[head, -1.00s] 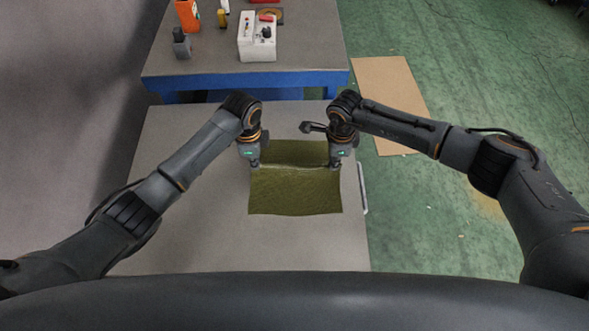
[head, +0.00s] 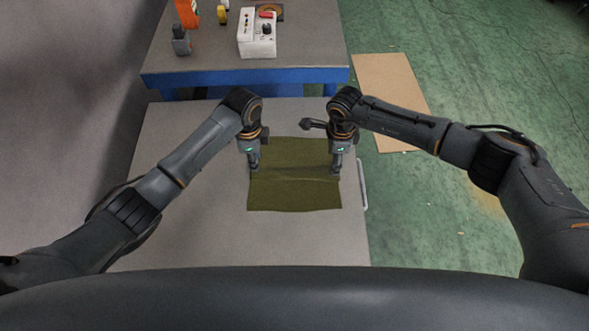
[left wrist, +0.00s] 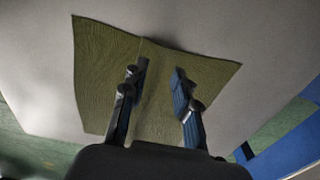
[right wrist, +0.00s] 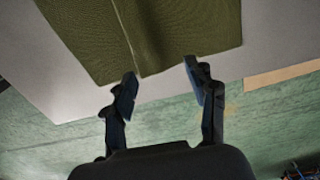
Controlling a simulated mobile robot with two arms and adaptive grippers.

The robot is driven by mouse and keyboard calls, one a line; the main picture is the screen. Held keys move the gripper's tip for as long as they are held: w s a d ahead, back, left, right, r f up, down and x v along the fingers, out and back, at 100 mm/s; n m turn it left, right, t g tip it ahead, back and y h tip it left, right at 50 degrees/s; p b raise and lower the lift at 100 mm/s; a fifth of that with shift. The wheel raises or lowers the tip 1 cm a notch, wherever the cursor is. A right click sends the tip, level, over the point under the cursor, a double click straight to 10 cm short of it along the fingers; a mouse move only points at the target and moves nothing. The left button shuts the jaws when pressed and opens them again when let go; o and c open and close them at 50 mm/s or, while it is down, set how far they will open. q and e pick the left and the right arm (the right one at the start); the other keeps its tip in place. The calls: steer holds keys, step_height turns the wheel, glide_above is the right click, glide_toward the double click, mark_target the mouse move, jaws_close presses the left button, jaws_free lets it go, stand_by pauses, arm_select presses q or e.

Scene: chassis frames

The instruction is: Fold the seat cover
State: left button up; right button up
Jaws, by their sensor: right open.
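The olive-green seat cover (head: 295,194) lies spread on the grey tabletop, with a low crease running across its middle from left to right. My left gripper (head: 254,169) is over its left edge at the crease. In the left wrist view its fingers (left wrist: 160,72) are apart, with the cover (left wrist: 104,82) and its crease showing between them. My right gripper (head: 337,170) is at the right edge by the crease. In the right wrist view its fingers (right wrist: 160,72) are open, beside the cover's edge (right wrist: 90,42). Neither gripper clearly holds cloth.
The grey table (head: 190,235) is bare left of the cover and in front of it. A blue-edged bench (head: 205,65) behind carries a white box (head: 257,38), an orange container (head: 188,13) and small items. A tan board (head: 392,95) lies on the green floor at right.

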arm_select(q)
steer(key=o, duration=1.3)
steer(key=shift+r, duration=0.1)
step_height(320, 180, up, 5)
steer(key=p, duration=0.5)
steer(key=shift+r+p, duration=0.15)
steer(key=shift+p, duration=0.25)
arm_select(e)
step_height(320, 180, up, 6)
steer(key=shift+f, duration=0.1)
